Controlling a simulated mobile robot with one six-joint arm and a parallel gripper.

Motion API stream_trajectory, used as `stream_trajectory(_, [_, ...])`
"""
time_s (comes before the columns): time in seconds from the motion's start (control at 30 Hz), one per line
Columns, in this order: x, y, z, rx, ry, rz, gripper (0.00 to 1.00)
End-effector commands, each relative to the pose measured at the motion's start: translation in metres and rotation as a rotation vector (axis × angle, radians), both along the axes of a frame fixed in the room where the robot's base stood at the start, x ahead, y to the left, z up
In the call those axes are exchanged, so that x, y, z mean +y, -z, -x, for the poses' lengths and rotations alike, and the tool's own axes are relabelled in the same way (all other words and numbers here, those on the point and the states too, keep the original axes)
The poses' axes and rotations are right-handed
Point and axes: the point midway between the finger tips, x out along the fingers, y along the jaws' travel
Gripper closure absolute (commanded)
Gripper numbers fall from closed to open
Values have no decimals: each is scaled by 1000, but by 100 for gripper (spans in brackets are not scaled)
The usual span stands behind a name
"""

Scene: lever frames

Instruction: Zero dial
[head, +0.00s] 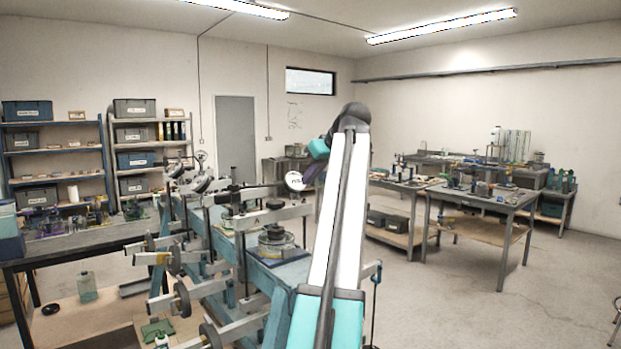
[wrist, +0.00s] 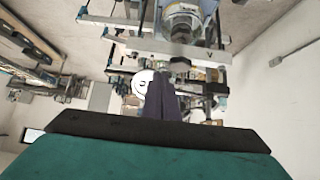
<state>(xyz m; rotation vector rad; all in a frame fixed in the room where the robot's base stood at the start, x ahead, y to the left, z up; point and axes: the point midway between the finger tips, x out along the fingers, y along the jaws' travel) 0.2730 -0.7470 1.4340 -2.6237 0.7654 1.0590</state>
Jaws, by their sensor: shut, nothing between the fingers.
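A round white dial (head: 294,180) with dark marks on its face stands on the lever frames near the centre of the head view. In the wrist view the white dial (wrist: 142,83) shows partly behind the fingers. My gripper (head: 313,172) has dark purple fingers and is just right of that dial in the head view. In the wrist view the fingers (wrist: 162,98) are together and hold nothing. I cannot tell how far they are from the dial. Smaller dials (head: 201,155) stand farther left on the frames.
The blue bench (head: 262,275) carries lever arms, round weights and glass vessels (head: 277,240). A side table (head: 80,243) stands at left, with shelves (head: 55,163) behind. Worktables (head: 480,196) stand at right, with open floor in front. My arm hides part of the bench.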

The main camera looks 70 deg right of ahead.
Motion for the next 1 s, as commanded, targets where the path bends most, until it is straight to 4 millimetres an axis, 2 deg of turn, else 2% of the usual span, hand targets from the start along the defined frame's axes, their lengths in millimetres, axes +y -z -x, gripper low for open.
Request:
stream_trajectory(0.7, [-22,40,-34,0,1,0,100])
stream_trajectory(1.0, [-27,48,-40,1,1,-1,100])
